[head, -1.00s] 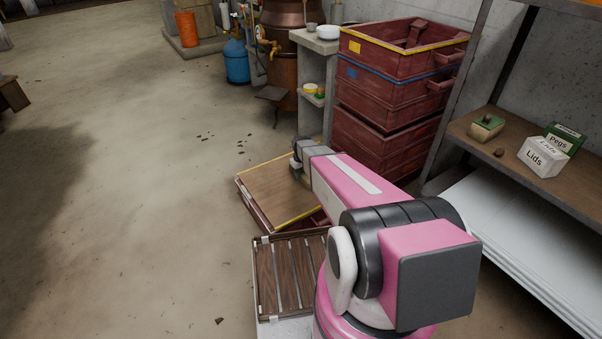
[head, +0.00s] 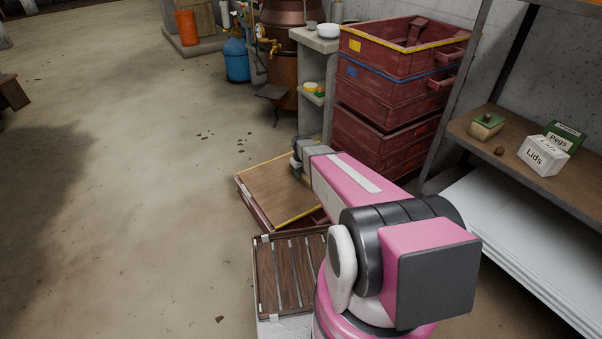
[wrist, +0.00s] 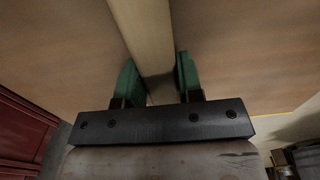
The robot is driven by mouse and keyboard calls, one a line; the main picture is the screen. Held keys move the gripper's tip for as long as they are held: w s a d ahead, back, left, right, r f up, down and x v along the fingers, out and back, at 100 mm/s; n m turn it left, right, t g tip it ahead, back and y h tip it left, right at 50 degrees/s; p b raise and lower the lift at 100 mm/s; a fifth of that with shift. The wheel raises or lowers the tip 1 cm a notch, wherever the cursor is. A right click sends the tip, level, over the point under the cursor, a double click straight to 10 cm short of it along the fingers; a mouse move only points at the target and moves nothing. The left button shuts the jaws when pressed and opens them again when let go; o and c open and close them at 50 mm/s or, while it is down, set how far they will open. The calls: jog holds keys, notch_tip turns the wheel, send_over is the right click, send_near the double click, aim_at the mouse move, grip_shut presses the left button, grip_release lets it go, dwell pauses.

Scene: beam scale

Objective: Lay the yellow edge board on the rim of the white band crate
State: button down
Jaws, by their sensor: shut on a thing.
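The yellow edge board (head: 278,190) is a flat brown panel with yellow edges. In the head view it lies over a dark red crate (head: 254,208) on the floor, set at an angle, with part of the crate's inside showing at the right. I cannot make out this crate's band colour or whether the board touches its rim all round. My gripper (head: 296,166) is at the board's far right part, partly hidden by my arm. In the wrist view, my gripper's green fingers (wrist: 158,82) are shut on a pale wooden batten across the board (wrist: 230,50).
A slatted dark wooden piece (head: 290,270) with pale corners sits close in front of the board. Stacked red crates (head: 385,90) with yellow and blue bands stand behind, right of my gripper. A shelf (head: 545,180) is at the right.

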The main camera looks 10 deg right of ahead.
jog(key=shift+f, duration=0.25)
jog(key=c, duration=0.7)
grip_release()
notch_tip(320, 180, up, 11)
jog(key=shift+f, duration=0.1)
